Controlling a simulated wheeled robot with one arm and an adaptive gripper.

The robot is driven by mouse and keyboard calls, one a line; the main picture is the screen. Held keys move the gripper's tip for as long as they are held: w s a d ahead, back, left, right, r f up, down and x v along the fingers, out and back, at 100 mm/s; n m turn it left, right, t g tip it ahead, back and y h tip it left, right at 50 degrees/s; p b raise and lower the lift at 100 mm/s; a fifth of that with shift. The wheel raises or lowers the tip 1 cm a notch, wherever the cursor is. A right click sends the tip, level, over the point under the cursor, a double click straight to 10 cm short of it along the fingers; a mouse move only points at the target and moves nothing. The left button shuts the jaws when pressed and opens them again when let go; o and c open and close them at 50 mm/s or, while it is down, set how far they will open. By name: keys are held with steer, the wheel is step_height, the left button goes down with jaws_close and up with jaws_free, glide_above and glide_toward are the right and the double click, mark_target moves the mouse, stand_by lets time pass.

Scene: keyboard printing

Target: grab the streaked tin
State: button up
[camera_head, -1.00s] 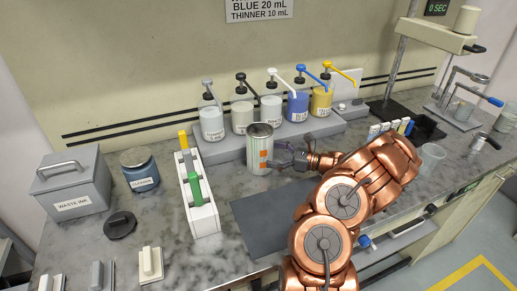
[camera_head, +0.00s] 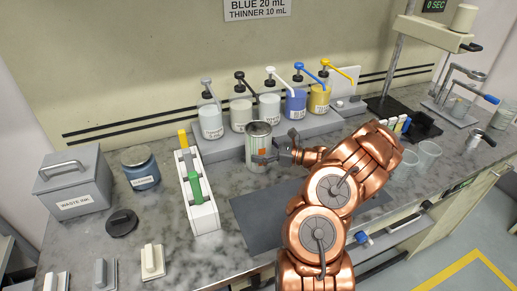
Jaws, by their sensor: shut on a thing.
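The streaked tin (camera_head: 258,139) is a pale metal can with an orange patch on its side. It stands upright on the counter in front of the row of pump bottles. My gripper (camera_head: 262,157) reaches it from the right and is shut on its lower part. The fingers hide some of the tin's front and right side. I cannot tell whether its base touches the counter.
Several pump bottles (camera_head: 241,115) stand on a grey step (camera_head: 222,146) behind the tin. A white rack (camera_head: 203,217) with coloured handles is to the left. A dark mat (camera_head: 252,232) lies bare in front. Clear beakers (camera_head: 405,172) stand to the right.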

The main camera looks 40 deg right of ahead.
steer(key=c, duration=0.6)
steer(key=shift+r, duration=0.2)
